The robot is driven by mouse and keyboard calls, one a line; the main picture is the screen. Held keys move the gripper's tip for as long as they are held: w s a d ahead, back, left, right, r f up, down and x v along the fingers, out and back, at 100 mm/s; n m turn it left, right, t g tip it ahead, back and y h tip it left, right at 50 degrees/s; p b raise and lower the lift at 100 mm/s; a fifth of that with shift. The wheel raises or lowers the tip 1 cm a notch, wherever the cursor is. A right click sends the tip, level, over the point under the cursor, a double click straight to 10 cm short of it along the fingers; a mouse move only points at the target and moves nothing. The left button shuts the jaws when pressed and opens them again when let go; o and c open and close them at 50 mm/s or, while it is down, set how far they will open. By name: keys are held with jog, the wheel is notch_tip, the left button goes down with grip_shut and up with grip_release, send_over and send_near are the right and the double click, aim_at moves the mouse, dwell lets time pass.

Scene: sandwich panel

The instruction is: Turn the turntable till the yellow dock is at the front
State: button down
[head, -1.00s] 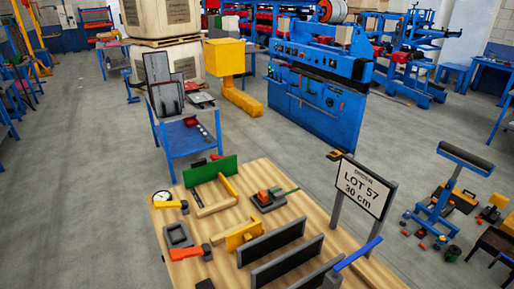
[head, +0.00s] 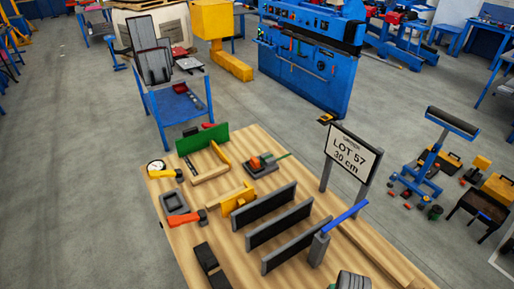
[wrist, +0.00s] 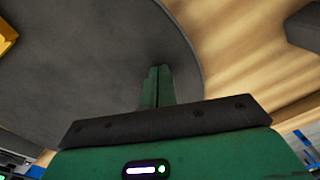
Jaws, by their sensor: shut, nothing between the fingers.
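In the wrist view a dark grey round disc, which looks like the turntable (wrist: 75,75), fills the left and middle. A yellow block (wrist: 6,36), perhaps the yellow dock, shows only partly at the left edge. My green gripper (wrist: 157,72) has its fingers together and empty, over the disc near its right rim. I cannot tell whether the fingertips touch the disc. In the head view I see neither my gripper nor a clear turntable.
The wooden bench (head: 190,235) holds grey upright plates (head: 278,233), a yellow clamp (head: 237,199), a red-handled tool (head: 187,218) and dark blocks (head: 211,266). A LOT 57 sign (head: 353,155) stands at its right edge. A dark block (wrist: 306,25) lies right of the disc.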

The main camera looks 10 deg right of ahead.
jog(key=shift+a+r, duration=0.1)
jog(key=shift+s+a+p, duration=0.25)
jog(key=shift+a+p, duration=0.5)
jog(key=shift+p, duration=0.05)
jog(key=shift+s+a+p, duration=0.15)
jog(key=shift+a+p, duration=0.25)
jog(key=shift+a, duration=0.15)
jog(key=shift+a+f, duration=0.1)
jog(key=shift+f, duration=0.1)
jog(key=shift+a+r, duration=0.1)
jog(key=shift+s+a+r+p, duration=0.1)
jog(key=shift+s+a+p, duration=0.35)
jog(key=shift+p, duration=0.35)
jog(key=shift+s+a+p, duration=0.15)
jog(key=shift+a+p, duration=0.35)
jog(key=shift+a, duration=0.35)
jog(key=shift+s, duration=0.1)
